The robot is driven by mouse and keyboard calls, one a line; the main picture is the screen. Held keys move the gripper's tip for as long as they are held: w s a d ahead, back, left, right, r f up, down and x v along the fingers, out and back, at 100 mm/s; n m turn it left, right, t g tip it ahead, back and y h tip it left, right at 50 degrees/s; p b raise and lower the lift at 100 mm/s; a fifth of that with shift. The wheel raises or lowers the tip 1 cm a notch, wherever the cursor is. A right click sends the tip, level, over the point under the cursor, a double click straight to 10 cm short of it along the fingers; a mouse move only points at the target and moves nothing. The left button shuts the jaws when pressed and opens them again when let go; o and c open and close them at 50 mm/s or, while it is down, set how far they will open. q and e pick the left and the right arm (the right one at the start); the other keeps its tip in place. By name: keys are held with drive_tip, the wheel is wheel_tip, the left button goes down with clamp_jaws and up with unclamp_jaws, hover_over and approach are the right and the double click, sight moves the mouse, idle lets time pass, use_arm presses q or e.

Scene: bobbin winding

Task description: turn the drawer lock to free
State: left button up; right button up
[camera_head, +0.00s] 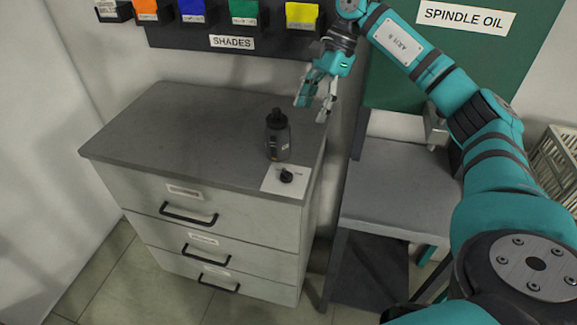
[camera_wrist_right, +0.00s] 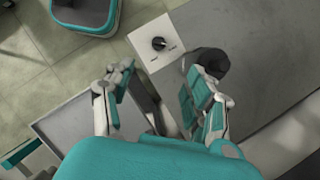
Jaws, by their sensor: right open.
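The drawer lock is a black knob (camera_head: 286,175) on a white plate (camera_head: 271,182), on the front right corner of the cabinet top. In the right wrist view the knob (camera_wrist_right: 158,43) sits on its plate (camera_wrist_right: 147,59) beyond the fingers; small labels on the plate are too small to read. My right gripper (camera_head: 316,108) is open and empty, above and behind the knob, near the cabinet's back right edge. In the right wrist view its two fingers (camera_wrist_right: 158,98) are spread apart. My left gripper is not in view.
A dark bottle (camera_head: 278,136) stands just behind the plate, close to the knob. The grey cabinet top (camera_head: 180,125) is clear to the left. A lower grey bench (camera_head: 395,190) stands to the right. Shade bins (camera_head: 243,12) hang on the wall behind.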

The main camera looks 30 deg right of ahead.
sight(286, 172)
drive_tip(key=p+x, duration=0.3)
drive_tip(key=x, duration=1.4)
drive_tip(key=shift+f, duration=0.2)
drive_tip(key=c, duration=1.1)
drive_tip(key=shift+c, duration=0.2)
